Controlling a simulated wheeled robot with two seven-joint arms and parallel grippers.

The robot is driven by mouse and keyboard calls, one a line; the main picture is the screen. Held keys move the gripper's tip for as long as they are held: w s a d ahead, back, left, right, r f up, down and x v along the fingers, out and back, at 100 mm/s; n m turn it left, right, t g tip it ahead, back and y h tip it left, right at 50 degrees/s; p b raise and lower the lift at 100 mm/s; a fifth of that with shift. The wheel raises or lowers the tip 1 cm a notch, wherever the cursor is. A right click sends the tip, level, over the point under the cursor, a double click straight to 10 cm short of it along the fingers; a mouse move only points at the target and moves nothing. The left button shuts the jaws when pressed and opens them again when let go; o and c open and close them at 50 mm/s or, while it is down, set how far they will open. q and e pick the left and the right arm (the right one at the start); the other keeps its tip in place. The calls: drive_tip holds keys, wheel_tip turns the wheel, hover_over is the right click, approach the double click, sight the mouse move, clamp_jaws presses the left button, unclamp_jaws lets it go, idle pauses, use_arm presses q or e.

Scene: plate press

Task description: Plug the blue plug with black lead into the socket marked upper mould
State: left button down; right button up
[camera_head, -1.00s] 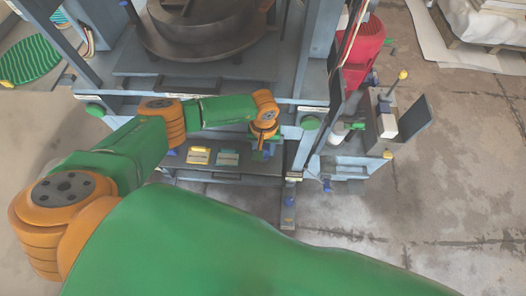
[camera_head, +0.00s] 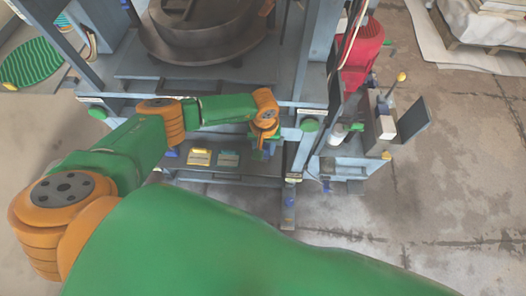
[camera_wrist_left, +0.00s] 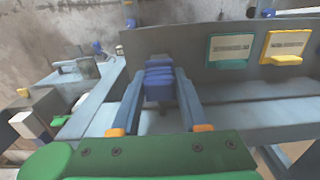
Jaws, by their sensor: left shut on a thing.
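My left gripper (camera_wrist_left: 158,88) is shut on a blue ribbed plug (camera_wrist_left: 158,82), which sits between its two blue-grey fingers. In the head view the left gripper (camera_head: 264,145) is at the front of the press, right of the two lidded sockets. A teal socket (camera_wrist_left: 229,47) and a yellow socket (camera_wrist_left: 286,46) are on the dark panel, right of the plug in the left wrist view. They also show in the head view, yellow (camera_head: 199,157) and teal (camera_head: 228,159). Their labels are unreadable. The plug's black lead cannot be made out. My right gripper is out of view.
The press's round mould (camera_head: 200,35) stands behind my arm. A red machine (camera_head: 362,50) and a side bench (camera_head: 345,168) with a white box (camera_head: 386,127) stand to the right.

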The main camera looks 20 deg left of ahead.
use_arm(q)
drive_tip(key=shift+r+p, duration=1.7)
drive_tip(key=shift+r, duration=0.85)
drive_tip(key=shift+s, duration=0.1)
